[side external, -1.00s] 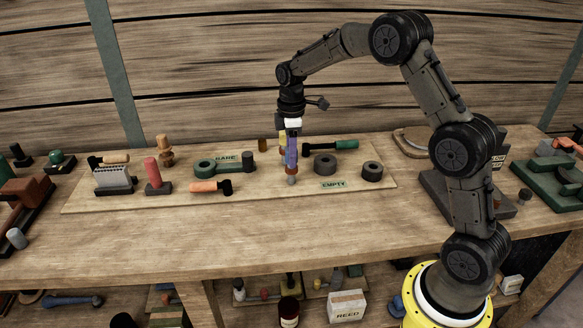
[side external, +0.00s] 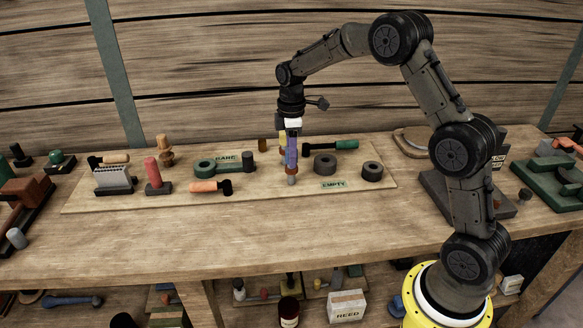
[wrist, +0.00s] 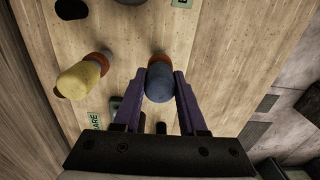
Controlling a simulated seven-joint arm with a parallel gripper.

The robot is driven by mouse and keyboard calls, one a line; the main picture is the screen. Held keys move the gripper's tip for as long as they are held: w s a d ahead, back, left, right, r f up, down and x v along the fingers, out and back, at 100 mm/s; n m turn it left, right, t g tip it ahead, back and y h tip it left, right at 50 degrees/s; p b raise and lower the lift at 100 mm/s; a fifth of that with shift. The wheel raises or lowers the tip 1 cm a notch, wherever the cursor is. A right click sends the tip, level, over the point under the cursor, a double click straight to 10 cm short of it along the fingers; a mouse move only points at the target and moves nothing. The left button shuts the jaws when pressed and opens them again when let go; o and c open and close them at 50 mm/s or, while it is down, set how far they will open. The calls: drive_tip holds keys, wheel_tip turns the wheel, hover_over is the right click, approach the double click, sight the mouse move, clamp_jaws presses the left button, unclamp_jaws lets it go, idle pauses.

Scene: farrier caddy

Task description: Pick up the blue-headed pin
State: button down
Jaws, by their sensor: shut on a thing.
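My gripper (side external: 291,160) points straight down over the pale board on the bench, with its purple fingers closed. In the wrist view the fingertips (wrist: 160,79) sit on both sides of the blue-headed pin (wrist: 159,84), touching its round blue head. A reddish collar shows beyond the head. In the side view the pin's grey lower end (side external: 291,181) shows below the fingers. I cannot tell whether that end touches the board. A yellow-headed pin (wrist: 82,78) with a reddish collar stands to the left in the wrist view, apart from the fingers.
An EMPTY label (side external: 333,184) lies right of my gripper. The bench front (side external: 240,240) is clear.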

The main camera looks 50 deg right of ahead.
drive_tip(key=shift+r, duration=1.15)
drive_tip(key=shift+r, duration=2.4)
